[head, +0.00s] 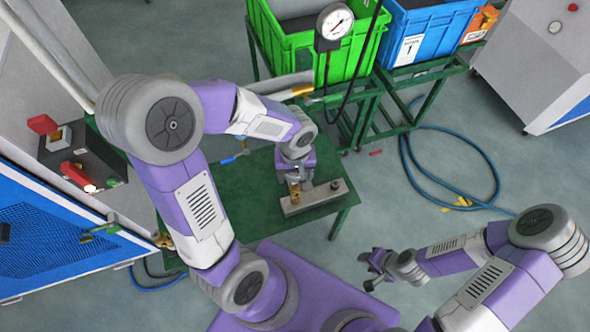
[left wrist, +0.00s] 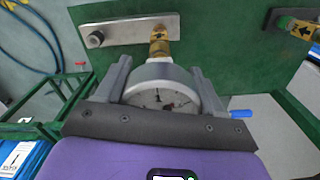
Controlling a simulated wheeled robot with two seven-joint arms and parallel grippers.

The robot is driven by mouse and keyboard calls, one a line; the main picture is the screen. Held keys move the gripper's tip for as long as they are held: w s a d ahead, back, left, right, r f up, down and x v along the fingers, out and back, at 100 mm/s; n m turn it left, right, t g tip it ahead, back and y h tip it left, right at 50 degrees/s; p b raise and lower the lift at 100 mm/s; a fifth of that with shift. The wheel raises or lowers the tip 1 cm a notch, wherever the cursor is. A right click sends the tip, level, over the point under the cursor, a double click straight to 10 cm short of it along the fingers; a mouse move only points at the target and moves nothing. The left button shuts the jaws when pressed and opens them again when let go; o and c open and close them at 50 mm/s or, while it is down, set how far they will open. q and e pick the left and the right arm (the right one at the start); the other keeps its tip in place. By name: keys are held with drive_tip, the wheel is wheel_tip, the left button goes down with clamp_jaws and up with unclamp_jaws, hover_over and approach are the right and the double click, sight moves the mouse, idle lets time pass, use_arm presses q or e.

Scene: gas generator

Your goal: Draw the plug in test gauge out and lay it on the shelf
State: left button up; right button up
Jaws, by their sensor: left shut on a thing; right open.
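A round gauge with a white dial (left wrist: 158,97) sits between the two fingers of my left gripper (left wrist: 160,72), which is shut on it. A brass fitting (left wrist: 159,45) extends from the gauge to a metal block (left wrist: 110,32); the two appear joined. In the head view the left gripper (head: 297,174) is just above the block (head: 322,197) and mostly hides the gauge; the brass fitting (head: 295,192) shows below it. The block lies on the green shelf (head: 250,195). My right gripper (head: 373,267) is open and empty, low and right of the shelf.
Another dial gauge (head: 335,22) with a black hose is in front of a green crate (head: 300,50). A blue crate (head: 425,30) stands beside it. A blue hose (head: 450,205) lies on the floor.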

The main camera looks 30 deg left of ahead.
use_arm(q)
drive_tip(key=shift+r+p, duration=1.65)
drive_tip(key=shift+r, duration=0.55)
drive_tip(key=shift+r, duration=0.15)
drive_tip(key=shift+r+p, duration=1.2)
drive_tip(key=shift+r, duration=0.25)
